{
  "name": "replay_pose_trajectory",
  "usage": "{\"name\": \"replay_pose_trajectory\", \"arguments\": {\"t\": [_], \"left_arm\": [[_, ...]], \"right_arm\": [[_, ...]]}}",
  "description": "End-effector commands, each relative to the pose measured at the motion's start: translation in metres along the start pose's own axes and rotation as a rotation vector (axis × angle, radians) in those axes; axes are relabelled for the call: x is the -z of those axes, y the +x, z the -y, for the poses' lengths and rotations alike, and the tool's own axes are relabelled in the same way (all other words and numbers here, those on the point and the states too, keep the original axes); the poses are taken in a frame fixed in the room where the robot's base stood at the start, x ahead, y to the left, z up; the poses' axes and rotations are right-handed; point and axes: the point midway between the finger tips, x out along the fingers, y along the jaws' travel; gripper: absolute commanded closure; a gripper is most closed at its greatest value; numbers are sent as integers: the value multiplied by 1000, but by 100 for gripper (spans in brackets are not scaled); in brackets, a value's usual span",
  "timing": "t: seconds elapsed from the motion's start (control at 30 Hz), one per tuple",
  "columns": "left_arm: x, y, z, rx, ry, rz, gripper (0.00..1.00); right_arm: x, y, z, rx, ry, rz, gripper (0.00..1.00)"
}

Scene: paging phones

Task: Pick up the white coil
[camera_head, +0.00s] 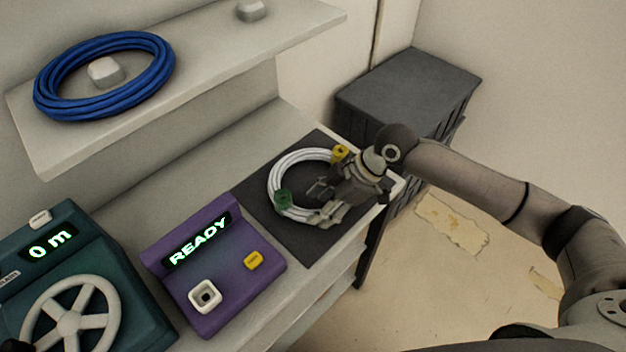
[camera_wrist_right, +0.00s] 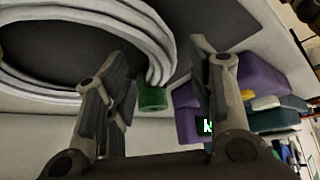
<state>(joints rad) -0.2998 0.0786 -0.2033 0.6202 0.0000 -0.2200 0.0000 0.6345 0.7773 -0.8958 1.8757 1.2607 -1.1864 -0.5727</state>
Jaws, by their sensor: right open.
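The white coil (camera_head: 274,180) lies flat on a dark mat (camera_head: 304,248) on the counter. A green tie (camera_head: 283,200) wraps its near left side and a yellow tie (camera_head: 340,153) its far right side. My right gripper (camera_head: 320,194) is above the right part of the coil and hides some of it. In the right wrist view the fingers (camera_wrist_right: 158,58) are apart with nothing gripped. The white coil (camera_wrist_right: 163,50) passes beyond the fingers, with the green tie (camera_wrist_right: 152,97) showing in the gap between them. My left gripper is not seen.
A purple box (camera_head: 225,270) reading READY and a teal box (camera_head: 110,262) with a handwheel stand left of the mat. A blue coil (camera_head: 150,75) lies around a peg on the shelf (camera_head: 215,60) above. A dark cabinet (camera_head: 410,85) stands behind my right arm.

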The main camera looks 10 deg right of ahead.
Motion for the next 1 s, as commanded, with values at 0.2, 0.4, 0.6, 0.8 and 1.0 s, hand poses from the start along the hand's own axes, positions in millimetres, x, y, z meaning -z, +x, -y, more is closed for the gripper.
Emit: {"name": "replay_pose_trajectory", "arguments": {"t": [0.2, 0.4, 0.6, 0.8, 1.0], "left_arm": [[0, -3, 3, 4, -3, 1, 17], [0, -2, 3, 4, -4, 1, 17], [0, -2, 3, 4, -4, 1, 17], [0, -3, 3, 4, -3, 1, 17], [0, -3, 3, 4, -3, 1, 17]], "right_arm": [[0, 21, 1, 0, -1, 0, 50], [0, 21, 0, -1, -1, 0, 50], [0, 21, 0, -1, -1, 0, 74], [0, 21, 0, -1, -1, 0, 100], [1, 20, 0, -3, -3, -2, 100]]}}
